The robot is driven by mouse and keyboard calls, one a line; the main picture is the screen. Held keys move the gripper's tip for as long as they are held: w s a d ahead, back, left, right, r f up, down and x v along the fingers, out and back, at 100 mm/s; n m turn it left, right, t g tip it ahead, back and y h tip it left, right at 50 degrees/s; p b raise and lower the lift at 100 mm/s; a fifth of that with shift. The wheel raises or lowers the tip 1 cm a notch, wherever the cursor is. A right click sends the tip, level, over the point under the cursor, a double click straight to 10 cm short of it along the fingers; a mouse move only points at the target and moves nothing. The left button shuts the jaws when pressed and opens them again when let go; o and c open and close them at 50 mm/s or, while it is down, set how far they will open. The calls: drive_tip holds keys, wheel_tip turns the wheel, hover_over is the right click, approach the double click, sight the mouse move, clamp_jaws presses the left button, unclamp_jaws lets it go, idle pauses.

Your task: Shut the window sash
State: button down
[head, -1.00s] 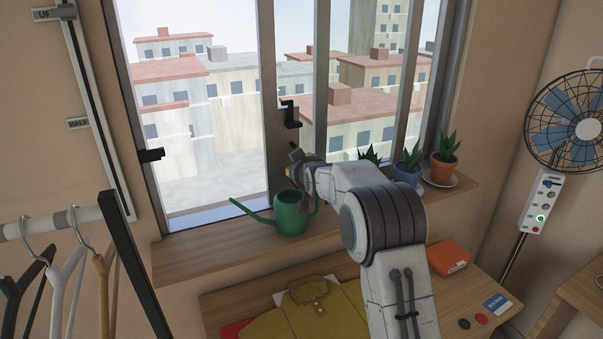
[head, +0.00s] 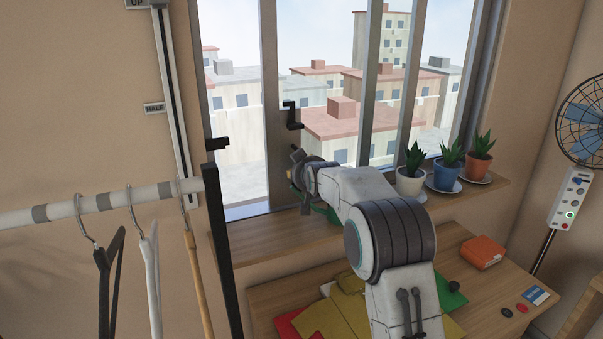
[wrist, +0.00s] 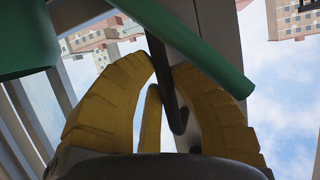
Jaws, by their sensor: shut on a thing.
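The window sash's grey upright (head: 272,60) stands a short way right of the left jamb, with an open gap between. A black latch (head: 292,118) sits on the upright. My gripper (head: 298,168) is just below it, at the upright. In the wrist view its yellow fingers (wrist: 155,95) close around a dark bar with a rounded end, seemingly the sash handle (wrist: 177,115). My arm hides the grip in the head view. A black catch (head: 218,142) is on the left jamb.
A green watering can (head: 327,213) on the sill is mostly behind my arm; its spout (wrist: 195,50) crosses the wrist view. Potted plants (head: 447,170) stand right on the sill. A clothes rail (head: 110,200) with hangers is at left.

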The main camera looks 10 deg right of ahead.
drive_tip(key=shift+r, duration=0.25)
drive_tip(key=c, duration=1.1)
unclamp_jaws()
drive_tip(key=shift+f, duration=0.15)
drive_tip(key=shift+v, duration=6)
drive_tip(key=shift+f, duration=0.2)
